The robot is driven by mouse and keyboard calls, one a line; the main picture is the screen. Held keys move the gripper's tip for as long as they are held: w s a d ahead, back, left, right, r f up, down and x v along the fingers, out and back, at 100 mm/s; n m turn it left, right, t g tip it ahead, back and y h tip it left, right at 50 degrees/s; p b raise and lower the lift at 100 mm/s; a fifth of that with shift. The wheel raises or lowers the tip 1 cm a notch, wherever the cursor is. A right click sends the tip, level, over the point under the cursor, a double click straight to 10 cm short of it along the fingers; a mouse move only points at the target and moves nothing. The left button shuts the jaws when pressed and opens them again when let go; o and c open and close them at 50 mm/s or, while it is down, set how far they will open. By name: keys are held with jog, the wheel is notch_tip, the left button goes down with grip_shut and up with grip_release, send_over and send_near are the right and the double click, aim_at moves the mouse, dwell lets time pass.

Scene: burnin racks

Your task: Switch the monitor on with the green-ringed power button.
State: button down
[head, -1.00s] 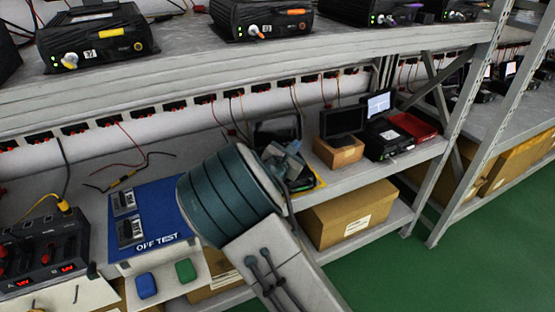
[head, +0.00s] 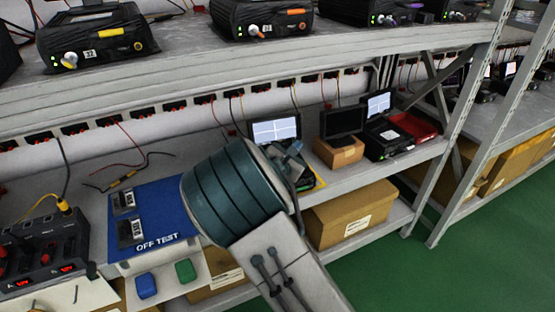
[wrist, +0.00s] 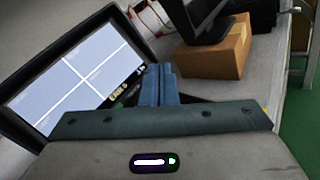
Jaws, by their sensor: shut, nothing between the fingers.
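The monitor (head: 274,131) stands on the middle shelf behind my gripper, its screen lit and split into four pale panes by white lines. Its lit screen also fills the left of the wrist view (wrist: 62,88). My gripper (head: 292,152) is shut and empty, in front of the monitor's lower right part. In the wrist view my closed fingers (wrist: 158,72) point forward beside the monitor's lower right edge. I cannot make out the green-ringed power button. My gripper and wrist cover much of the area below the screen, and I cannot tell whether the fingertips touch anything.
A dark-screened monitor (head: 343,122) sits on a cardboard box (head: 338,153) to the right. Beyond it are a black case with a lit screen (head: 378,104) and a red tray (head: 414,126). A blue mat (head: 178,222) lies left of my arm. The upper shelf (head: 250,60) overhangs.

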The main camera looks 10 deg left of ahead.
jog(key=shift+s, duration=0.1)
jog(key=shift+s+d+r+p, duration=0.15)
jog(key=shift+s+d+r, duration=0.25)
jog(key=shift+s, duration=0.4)
jog(key=shift+s+d+r+p, duration=0.1)
jog(key=shift+s+d+r, duration=0.25)
jog(key=shift+s, duration=0.5)
jog(key=shift+s+d+r+p, duration=0.15)
jog(key=shift+s+d+r, duration=0.1)
jog(key=shift+s+d, duration=0.45)
jog(key=shift+s+a, duration=0.1)
jog(key=shift+a, duration=0.1)
